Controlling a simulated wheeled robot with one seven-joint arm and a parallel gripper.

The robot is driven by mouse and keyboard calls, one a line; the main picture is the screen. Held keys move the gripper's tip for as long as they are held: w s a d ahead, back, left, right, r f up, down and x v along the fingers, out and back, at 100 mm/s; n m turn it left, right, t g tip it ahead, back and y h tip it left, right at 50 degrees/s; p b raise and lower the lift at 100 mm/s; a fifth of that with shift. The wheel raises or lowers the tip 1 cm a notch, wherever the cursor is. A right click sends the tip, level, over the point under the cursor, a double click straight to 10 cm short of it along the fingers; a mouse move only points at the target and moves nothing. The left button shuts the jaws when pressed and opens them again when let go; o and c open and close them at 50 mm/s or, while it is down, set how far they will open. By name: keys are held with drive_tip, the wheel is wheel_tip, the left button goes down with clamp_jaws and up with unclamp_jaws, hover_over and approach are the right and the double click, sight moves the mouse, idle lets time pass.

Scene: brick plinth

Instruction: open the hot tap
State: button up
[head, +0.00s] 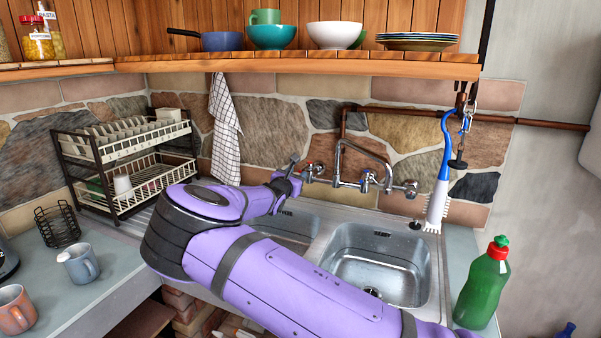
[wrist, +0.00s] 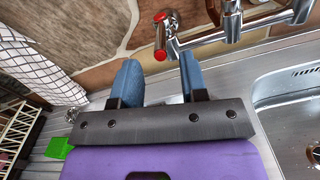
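The hot tap (head: 309,173), a metal handle with red marks, is on the left of the wall-mounted mixer (head: 352,180) over the sink. In the wrist view its red-ended handle (wrist: 162,35) shows just beyond my fingertips, between their lines. My gripper (head: 294,172) is close to the left side of this tap in the head view. In the wrist view my gripper (wrist: 160,60) has two blue fingers spread apart with nothing held between them. I cannot tell whether either finger touches the handle.
The blue-marked tap (head: 368,179) and spout (head: 362,150) are right of the hot tap. A checked towel (head: 224,125) hangs left, by a dish rack (head: 125,165). A brush (head: 438,190) hangs right. A green bottle (head: 483,285) stands right of the sink basin (head: 375,260).

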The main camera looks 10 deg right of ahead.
sight(301, 171)
drive_tip(key=shift+x, duration=1.95)
drive_tip(key=shift+d, duration=0.1)
clamp_jaws()
